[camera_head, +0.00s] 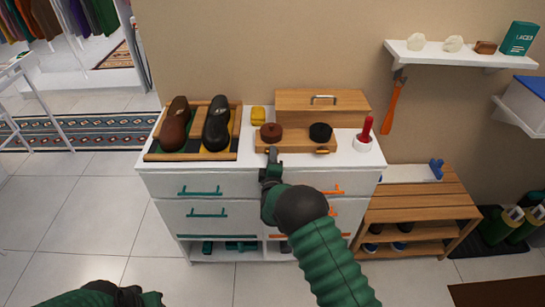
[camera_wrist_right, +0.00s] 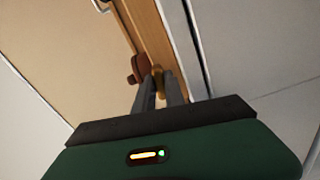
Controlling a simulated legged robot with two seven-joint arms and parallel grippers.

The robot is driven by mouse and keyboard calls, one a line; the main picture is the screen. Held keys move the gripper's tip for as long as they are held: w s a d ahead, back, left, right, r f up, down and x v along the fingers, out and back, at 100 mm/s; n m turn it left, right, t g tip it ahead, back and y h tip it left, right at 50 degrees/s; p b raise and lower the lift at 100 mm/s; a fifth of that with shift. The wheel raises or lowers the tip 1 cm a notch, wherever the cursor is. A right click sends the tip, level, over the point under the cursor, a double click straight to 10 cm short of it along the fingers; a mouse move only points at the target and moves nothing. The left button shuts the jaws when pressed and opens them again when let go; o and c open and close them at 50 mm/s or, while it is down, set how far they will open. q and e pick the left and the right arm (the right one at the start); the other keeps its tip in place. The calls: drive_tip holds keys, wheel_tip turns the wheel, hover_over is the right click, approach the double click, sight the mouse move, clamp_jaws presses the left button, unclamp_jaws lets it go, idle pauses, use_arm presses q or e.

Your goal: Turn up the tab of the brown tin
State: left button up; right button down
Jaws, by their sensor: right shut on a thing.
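The brown tin (camera_head: 271,131) sits on the left of a wooden block (camera_head: 296,140) on the white dresser. It also shows in the wrist view (camera_wrist_right: 135,68), just beyond the fingertips. My right gripper (camera_head: 272,151) is in front of the tin, at the block's front edge. In the wrist view its fingers (camera_wrist_right: 158,82) are shut on a small brass-coloured tab (camera_wrist_right: 158,71) by the brown tin. The fingers hide part of the tab, so its exact angle cannot be told. My left gripper (camera_head: 128,294) is low at the left, far from the dresser, dark and partly unclear.
A black tin (camera_head: 320,131) stands on the block's right, with a brass tab (camera_head: 323,152) in front. A shoe tray (camera_head: 191,156) lies left, a yellow object (camera_head: 258,115) behind, a wooden box (camera_head: 340,104) at the back. A red-handled tool (camera_head: 367,128) stands right.

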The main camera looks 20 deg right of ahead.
drive_tip(key=m+b, duration=0.2)
drive_tip(key=m, duration=0.1)
drive_tip(key=f+m, duration=0.1)
drive_tip(key=m, duration=0.1)
drive_tip(key=shift+a+b, duration=0.25)
drive_tip(key=shift+b, duration=0.15)
drive_tip(key=m+b, duration=0.2)
drive_tip(key=m, duration=0.2)
drive_tip(key=shift+m, duration=0.4)
drive_tip(key=m+b, duration=0.2)
drive_tip(key=m, duration=0.2)
drive_tip(key=shift+b, duration=0.4)
drive_tip(key=shift+r+m+b, duration=0.1)
drive_tip(key=shift+m+b, duration=0.35)
drive_tip(key=shift+m, duration=0.55)
drive_tip(key=c, duration=1.7)
unclamp_jaws()
drive_tip(key=shift+r, duration=0.25)
drive_tip(key=shift+s, duration=0.1)
